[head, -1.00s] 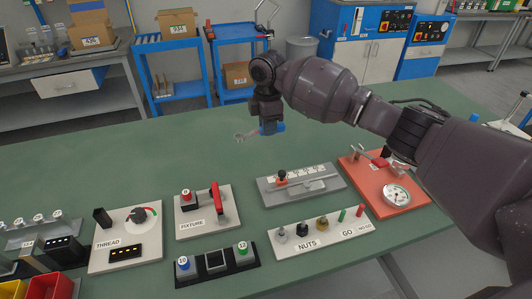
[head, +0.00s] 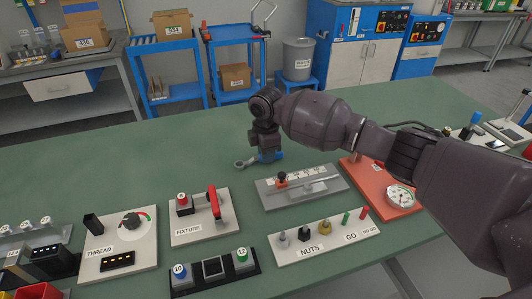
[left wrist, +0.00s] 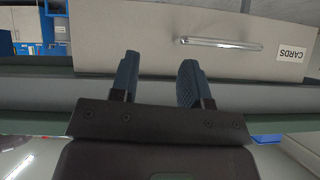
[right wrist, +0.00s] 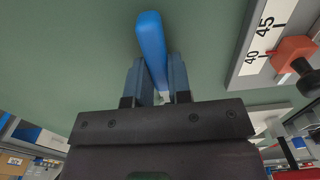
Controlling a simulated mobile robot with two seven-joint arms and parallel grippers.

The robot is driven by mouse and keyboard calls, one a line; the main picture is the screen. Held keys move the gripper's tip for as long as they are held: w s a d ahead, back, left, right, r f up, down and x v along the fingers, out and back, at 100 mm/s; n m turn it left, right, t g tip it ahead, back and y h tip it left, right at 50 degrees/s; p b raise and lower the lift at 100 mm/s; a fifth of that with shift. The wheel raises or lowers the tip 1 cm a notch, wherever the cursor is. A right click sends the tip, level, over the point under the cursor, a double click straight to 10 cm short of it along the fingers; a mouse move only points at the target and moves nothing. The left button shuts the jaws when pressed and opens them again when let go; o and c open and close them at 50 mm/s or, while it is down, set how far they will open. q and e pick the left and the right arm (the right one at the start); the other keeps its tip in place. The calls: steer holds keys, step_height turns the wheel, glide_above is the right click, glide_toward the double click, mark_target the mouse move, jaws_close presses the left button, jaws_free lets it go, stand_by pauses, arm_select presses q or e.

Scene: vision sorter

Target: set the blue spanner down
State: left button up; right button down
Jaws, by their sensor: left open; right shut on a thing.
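The blue spanner (head: 246,162) shows in the head view at the tip of my right gripper (head: 264,155), low over the green table. I cannot tell whether the spanner touches the table. My left gripper (left wrist: 158,85) is open and empty in the left wrist view, facing a grey drawer front marked CARDS; it is not in the head view.
The green table (head: 190,150) is clear around and left of the spanner. A grey sliding gauge (head: 300,187) lies just in front. The fixture board (head: 195,232), thread board (head: 115,262), nuts board (head: 320,240) and red gauge plate (head: 365,180) stand nearer.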

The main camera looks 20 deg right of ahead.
steer(key=c, duration=1.4)
jaws_free()
steer(key=shift+f, duration=0.1)
steer(key=shift+c, duration=0.2)
steer(key=o, duration=0.4)
steer(key=shift+r, duration=0.25)
step_height(320, 180, up, 12)
steer(key=shift+f+p, duration=0.1)
steer(key=shift+p, duration=1.15)
